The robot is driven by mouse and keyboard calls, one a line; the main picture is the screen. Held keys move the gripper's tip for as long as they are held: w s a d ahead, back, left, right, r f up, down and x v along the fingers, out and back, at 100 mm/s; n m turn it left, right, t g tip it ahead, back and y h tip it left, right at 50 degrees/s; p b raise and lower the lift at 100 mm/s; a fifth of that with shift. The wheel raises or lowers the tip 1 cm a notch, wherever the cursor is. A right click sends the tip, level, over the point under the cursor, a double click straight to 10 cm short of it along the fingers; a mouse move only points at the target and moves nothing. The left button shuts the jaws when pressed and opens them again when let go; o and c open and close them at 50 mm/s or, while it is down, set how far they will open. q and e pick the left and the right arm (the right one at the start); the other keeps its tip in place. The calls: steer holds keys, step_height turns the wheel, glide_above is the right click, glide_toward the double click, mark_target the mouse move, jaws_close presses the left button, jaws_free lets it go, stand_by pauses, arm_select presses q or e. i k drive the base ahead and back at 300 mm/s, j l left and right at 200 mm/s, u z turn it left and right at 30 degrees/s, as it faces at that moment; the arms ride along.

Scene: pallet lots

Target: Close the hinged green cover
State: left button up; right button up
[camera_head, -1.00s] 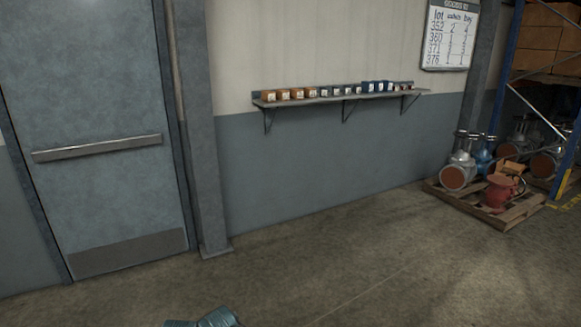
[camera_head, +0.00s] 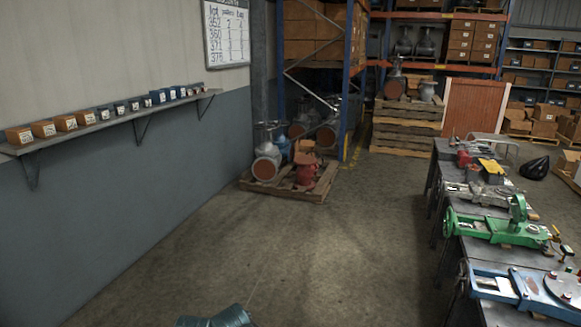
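A green machine (camera_head: 487,228) lies on a dark workbench at the right of the head view, some distance away. It has a round green wheel at its left end. An upright green piece (camera_head: 518,207) stands up from its body; it looks like the hinged cover standing open, but it is too small to be sure. A teal part of my own body shows at the bottom edge. Neither of my grippers is in view.
A blue machine (camera_head: 525,288) is on the bench in front of the green one, and a grey one (camera_head: 487,192) behind it. A pallet (camera_head: 290,186) with valves stands by the racking. A wall shelf (camera_head: 110,123) holds small boxes. The middle floor is clear.

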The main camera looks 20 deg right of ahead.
mark_target(518, 209)
steer(key=i+l+z, duration=0.15)
steer(key=z, duration=0.25)
steer(key=i+z, duration=0.65)
steer(key=z, duration=0.15)
steer(key=i+z, duration=0.25)
steer(key=z, duration=0.15)
steer(key=i+l+z, duration=0.2)
steer(key=i+z, duration=0.15)
steer(key=i+l+z, duration=0.1)
steer(key=i+z, duration=0.2)
steer(key=i+j+z, duration=0.1)
steer(key=j, duration=0.25)
steer(key=i+j+z, duration=0.25)
steer(key=i+j, duration=0.15)
steer(key=j, duration=0.35)
steer(key=i+j+z, duration=0.1)
steer(key=j, duration=0.25)
steer(key=i+j+z, duration=0.15)
steer(key=j, duration=0.25)
steer(key=i+j+z, duration=0.1)
steer(key=j, duration=0.3)
steer(key=i+j+z, duration=0.1)
steer(key=j, duration=0.35)
